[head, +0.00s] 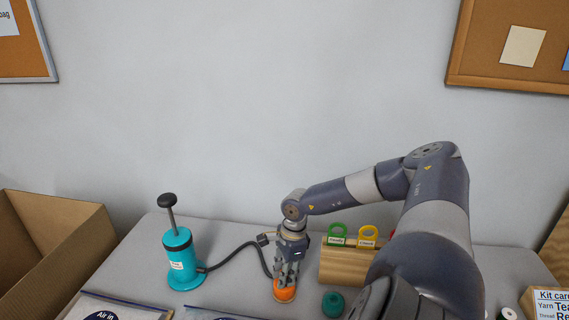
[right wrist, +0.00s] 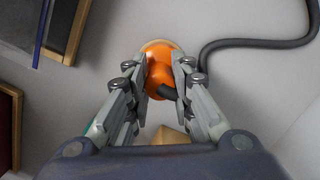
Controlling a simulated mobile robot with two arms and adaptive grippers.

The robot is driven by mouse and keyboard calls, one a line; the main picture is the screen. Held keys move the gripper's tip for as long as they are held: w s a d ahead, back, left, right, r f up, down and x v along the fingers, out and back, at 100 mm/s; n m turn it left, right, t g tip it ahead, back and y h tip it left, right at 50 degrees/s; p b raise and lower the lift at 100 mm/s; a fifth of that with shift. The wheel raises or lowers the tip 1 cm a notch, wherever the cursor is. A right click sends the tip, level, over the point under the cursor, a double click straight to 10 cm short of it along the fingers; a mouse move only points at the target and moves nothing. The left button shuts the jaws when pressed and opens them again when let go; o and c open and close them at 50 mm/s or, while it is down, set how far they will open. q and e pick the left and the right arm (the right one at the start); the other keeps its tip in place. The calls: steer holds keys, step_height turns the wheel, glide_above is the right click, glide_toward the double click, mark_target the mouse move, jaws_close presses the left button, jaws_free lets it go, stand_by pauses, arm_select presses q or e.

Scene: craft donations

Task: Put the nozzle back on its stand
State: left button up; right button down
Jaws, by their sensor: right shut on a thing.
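The orange nozzle (head: 284,294) is at the front middle of the table. My right gripper (head: 287,278) points down and is shut on it. In the right wrist view, the nozzle (right wrist: 160,72) sits between the two fingers, with a dark tip or opening showing. A pale round rim (right wrist: 158,43), perhaps the stand, shows just beyond the nozzle. I cannot tell whether the nozzle rests on it or is just above. A dark hose (head: 240,248) runs from the teal pump (head: 180,260) toward the gripper; its end is hidden by the fingers. My left gripper is out of view.
A wooden block (head: 341,266) holding green and yellow tags stands right of the gripper. A teal spool-like piece (head: 333,304) lies in front of it. A cardboard box (head: 50,240) is at left. A sign (head: 550,303) stands at right.

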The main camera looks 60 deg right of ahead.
steer(key=c, duration=1.3)
jaws_free()
steer(key=shift+r, duration=0.1)
steer(key=r, duration=0.4)
steer(key=d+r, duration=0.1)
steer(key=r, duration=0.2)
steer(key=s+r, duration=0.1)
steer(key=r, duration=0.3)
steer(key=shift+d+r, duration=0.2)
steer(key=shift+r, duration=0.15)
